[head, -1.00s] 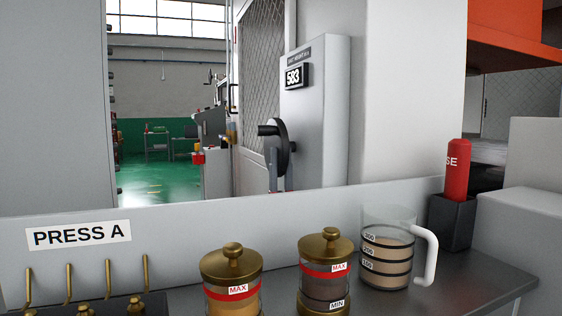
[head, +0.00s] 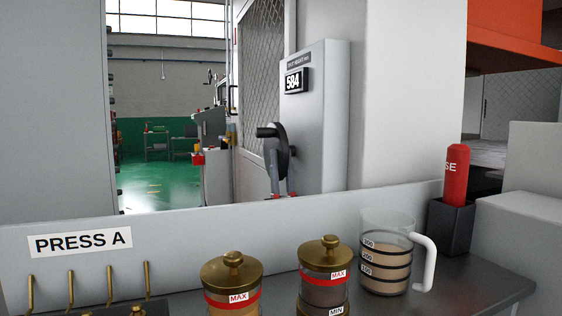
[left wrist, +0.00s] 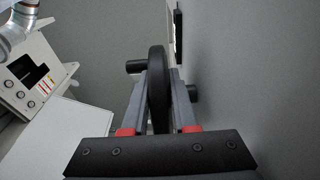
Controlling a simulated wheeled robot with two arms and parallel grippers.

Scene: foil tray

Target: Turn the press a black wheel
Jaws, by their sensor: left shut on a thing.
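The black wheel (head: 281,148) is mounted on the left side of a grey panel box (head: 318,120), with a knob (head: 266,132) sticking out to the left near its top. A display (head: 293,79) on the box reads 584. My left gripper (head: 281,178) reaches the lower part of the wheel from below. In the left wrist view the wheel (left wrist: 158,88) is seen edge-on between the two grey fingers of my left gripper (left wrist: 160,85), which are shut on its rim. My right gripper is not in view.
A ledge in front, with the PRESS A label (head: 80,242), holds two brass-lidded jars (head: 231,275) (head: 325,262), a measuring jug (head: 386,262) and a red bottle (head: 456,176) in a dark holder (head: 450,225). A mesh panel (head: 264,75) stands behind the wheel.

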